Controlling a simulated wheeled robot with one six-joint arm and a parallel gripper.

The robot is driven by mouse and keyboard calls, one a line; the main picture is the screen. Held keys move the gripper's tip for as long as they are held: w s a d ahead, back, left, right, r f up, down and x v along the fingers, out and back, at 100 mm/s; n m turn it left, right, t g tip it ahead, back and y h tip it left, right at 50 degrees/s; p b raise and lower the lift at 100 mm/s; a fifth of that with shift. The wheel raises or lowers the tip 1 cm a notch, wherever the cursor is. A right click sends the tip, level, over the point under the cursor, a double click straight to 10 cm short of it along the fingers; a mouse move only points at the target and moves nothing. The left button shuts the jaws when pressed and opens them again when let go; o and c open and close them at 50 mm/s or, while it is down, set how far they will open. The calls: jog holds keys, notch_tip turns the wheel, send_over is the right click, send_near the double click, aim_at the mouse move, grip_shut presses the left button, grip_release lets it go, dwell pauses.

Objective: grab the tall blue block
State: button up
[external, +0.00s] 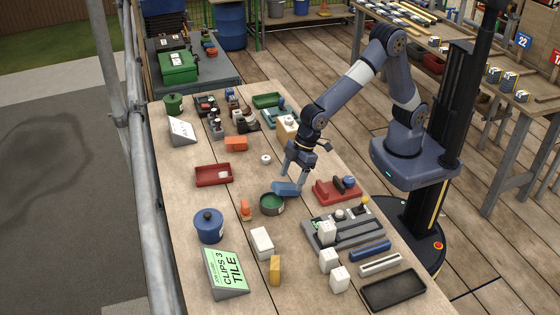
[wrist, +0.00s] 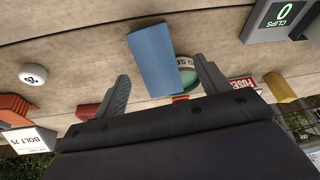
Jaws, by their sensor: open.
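The blue block (external: 286,189) is on the long wooden table, just behind a round green container (external: 272,205). In the wrist view the blue block (wrist: 153,60) has its long side running away from me and partly covers the green container (wrist: 187,76). My gripper (external: 294,178) points down at the block, its fingers apart. In the wrist view the fingers of my gripper (wrist: 162,72) stand on either side of the block, with a gap on the left. I cannot tell whether the right finger touches it.
A red tray (external: 213,175) lies to the left, and a red holder (external: 337,190) stands close on the right. An orange piece (external: 245,209), a blue pot (external: 208,226) and white blocks (external: 262,243) stand nearer the camera. A white round piece (external: 266,159) lies behind on clear wood.

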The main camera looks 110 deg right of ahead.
aim_at(287, 186)
jog(key=shift+p+x, duration=0.45)
jog(key=shift+x, duration=2.2)
jog(key=shift+w+d, duration=0.1)
jog(key=shift+w, duration=0.05)
jog(key=shift+c, duration=0.4)
jog(key=c, duration=1)
jog(key=shift+r, duration=0.1)
